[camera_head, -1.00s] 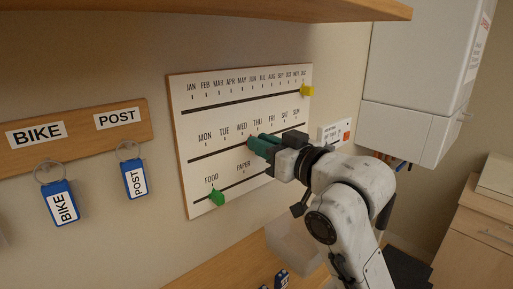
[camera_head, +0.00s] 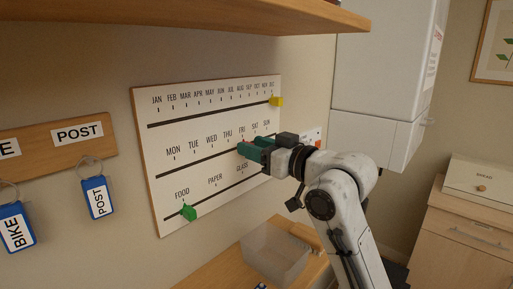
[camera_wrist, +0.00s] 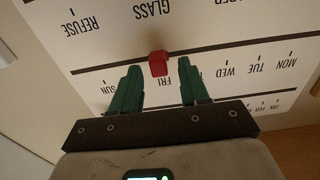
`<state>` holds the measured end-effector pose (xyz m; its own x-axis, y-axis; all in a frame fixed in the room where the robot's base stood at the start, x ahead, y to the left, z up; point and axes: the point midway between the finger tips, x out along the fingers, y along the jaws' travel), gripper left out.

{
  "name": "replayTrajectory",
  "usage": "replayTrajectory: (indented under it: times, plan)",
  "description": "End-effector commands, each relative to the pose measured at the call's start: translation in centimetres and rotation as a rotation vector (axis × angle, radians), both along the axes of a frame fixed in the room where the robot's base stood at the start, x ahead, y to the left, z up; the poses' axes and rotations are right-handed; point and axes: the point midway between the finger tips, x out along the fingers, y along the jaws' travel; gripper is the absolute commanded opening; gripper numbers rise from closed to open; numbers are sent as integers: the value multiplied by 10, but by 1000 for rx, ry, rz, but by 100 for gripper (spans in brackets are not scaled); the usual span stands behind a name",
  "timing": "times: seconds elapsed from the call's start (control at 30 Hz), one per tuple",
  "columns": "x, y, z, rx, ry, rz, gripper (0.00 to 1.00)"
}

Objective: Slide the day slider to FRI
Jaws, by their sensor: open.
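The day slider is a red knob (camera_wrist: 158,63) on the day rail in the wrist view, where the board appears upside down. It sits beside the FRI label (camera_wrist: 165,80); the tick there seems hidden behind it. My gripper (camera_wrist: 159,65) is open, with one green finger on each side of the knob and a visible gap to each. In the head view my gripper (camera_head: 243,149) is at the board (camera_head: 200,150), just below FRI (camera_head: 242,131), and mostly hides the knob. The day rail (camera_head: 195,163) runs from MON to SUN.
A yellow slider (camera_head: 277,101) is on the month rail near DEC. A green slider (camera_head: 188,212) is on the lowest rail at FOOD. A wooden shelf (camera_head: 200,15) overhangs above. A clear bin (camera_head: 275,253) stands below the board.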

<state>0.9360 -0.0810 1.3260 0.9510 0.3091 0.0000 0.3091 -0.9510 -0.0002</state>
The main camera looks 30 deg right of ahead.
Motion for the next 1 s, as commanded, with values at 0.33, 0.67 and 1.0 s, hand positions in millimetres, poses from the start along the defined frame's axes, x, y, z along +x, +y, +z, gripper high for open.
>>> replayTrajectory:
  times: [0.33,0.67,1.0]
  plan:
    - [-15,-6,-2,2,-2,-1,45]
    - [-74,-25,-3,1,-2,-2,45]
    - [-102,-34,-1,0,0,-1,45]
